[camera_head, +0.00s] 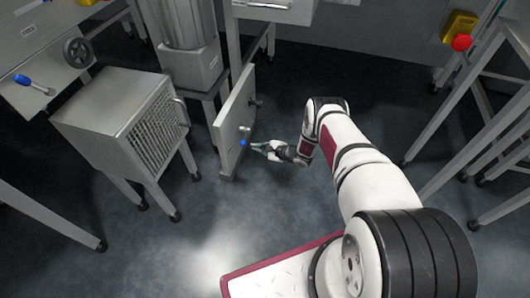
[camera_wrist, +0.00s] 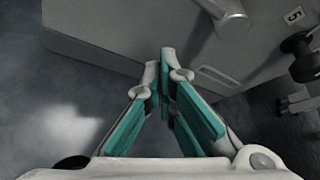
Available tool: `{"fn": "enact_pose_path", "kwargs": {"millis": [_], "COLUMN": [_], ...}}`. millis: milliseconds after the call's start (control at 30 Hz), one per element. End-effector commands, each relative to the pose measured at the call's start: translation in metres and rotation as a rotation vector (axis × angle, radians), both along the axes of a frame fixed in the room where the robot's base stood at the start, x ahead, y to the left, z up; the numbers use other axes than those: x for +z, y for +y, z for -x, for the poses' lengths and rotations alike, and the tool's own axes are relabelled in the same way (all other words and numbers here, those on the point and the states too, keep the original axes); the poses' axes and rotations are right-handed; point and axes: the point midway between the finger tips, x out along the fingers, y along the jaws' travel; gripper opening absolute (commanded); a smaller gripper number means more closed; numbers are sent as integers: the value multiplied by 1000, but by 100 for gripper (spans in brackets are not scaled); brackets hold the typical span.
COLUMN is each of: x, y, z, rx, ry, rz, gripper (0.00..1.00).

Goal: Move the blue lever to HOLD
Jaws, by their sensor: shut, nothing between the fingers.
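A blue-tipped lever (camera_head: 243,142) shows on the face of an upright grey panel (camera_head: 232,127), near its lower edge. My gripper (camera_head: 259,148) is just right of the blue tip, with its fingers pointing at it; I cannot tell whether they touch. In the wrist view the teal-padded fingers (camera_wrist: 165,60) are shut with nothing between them, in front of the panel (camera_wrist: 110,38). No blue shows there. A grey cylinder (camera_wrist: 232,26) sticks out from the panel. A pale label strip (camera_wrist: 217,78) is too dim to read, and I cannot make out a HOLD mark.
A black knob (camera_wrist: 300,58) is on the panel's right side. A grilled grey cabinet (camera_head: 118,118) stands left of the panel. A red button (camera_head: 461,43) is at upper right.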

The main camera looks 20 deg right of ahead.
Motion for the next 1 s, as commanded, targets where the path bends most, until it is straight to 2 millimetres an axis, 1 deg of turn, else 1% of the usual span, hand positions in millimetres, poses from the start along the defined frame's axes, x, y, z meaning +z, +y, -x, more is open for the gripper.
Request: {"fn": "enact_pose_path", "kwargs": {"millis": [33, 100, 267, 533, 1000], "x": [-6, -9, 8, 24, 28], "y": [5, 11, 16, 24, 26], "z": [-5, -12, -6, 1, 4], "rx": [3, 3, 2, 1, 0], "ry": [-1, -1, 0, -1, -1], "rz": [2, 0, -1, 0, 1], "gripper": [0, 0, 0, 0, 0]}}
